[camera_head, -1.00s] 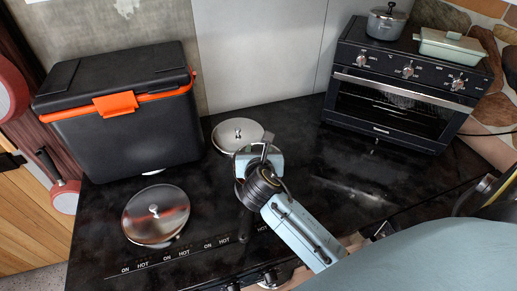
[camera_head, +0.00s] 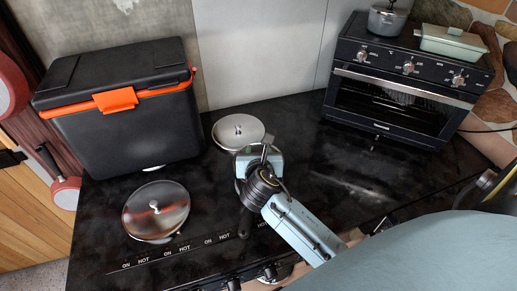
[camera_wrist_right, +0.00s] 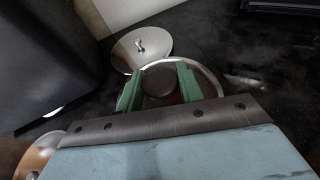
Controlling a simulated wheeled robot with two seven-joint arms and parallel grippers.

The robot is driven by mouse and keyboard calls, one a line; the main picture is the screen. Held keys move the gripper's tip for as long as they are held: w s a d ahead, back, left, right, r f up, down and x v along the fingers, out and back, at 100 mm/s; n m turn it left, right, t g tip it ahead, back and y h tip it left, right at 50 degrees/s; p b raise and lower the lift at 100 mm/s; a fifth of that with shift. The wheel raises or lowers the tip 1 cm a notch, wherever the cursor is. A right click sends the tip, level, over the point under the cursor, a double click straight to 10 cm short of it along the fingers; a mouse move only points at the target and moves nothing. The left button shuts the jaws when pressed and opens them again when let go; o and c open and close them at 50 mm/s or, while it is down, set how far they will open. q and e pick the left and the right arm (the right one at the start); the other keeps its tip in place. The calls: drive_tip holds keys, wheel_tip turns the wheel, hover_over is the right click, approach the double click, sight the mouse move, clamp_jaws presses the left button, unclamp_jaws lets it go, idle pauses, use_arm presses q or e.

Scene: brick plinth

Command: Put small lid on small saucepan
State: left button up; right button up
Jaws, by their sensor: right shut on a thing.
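My right gripper (camera_head: 262,150) is over the black hob. In the right wrist view its green fingers (camera_wrist_right: 160,88) are shut on the middle of a small round shiny lid (camera_wrist_right: 212,84), with a dark round part between them. This lid is mostly hidden by the gripper in the head view. A grey metal pot with a dark top handle (camera_head: 387,20) stands on the oven; I cannot tell whether it is the small saucepan. My left gripper is not in view.
A shiny lid (camera_head: 238,131) lies just behind the right gripper, and a larger one (camera_head: 156,212) lies at front left. A black box with an orange latch (camera_head: 118,120) stands at back left. The oven (camera_head: 400,85) stands at back right, with a pale green dish (camera_head: 452,42) on top.

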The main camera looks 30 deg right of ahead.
drive_tip(key=shift+f, duration=0.5)
idle(0.6)
drive_tip(key=o, duration=1.2)
drive_tip(key=shift+f, duration=0.1)
drive_tip(key=v, duration=1.3)
drive_tip(key=shift+s, duration=0.2)
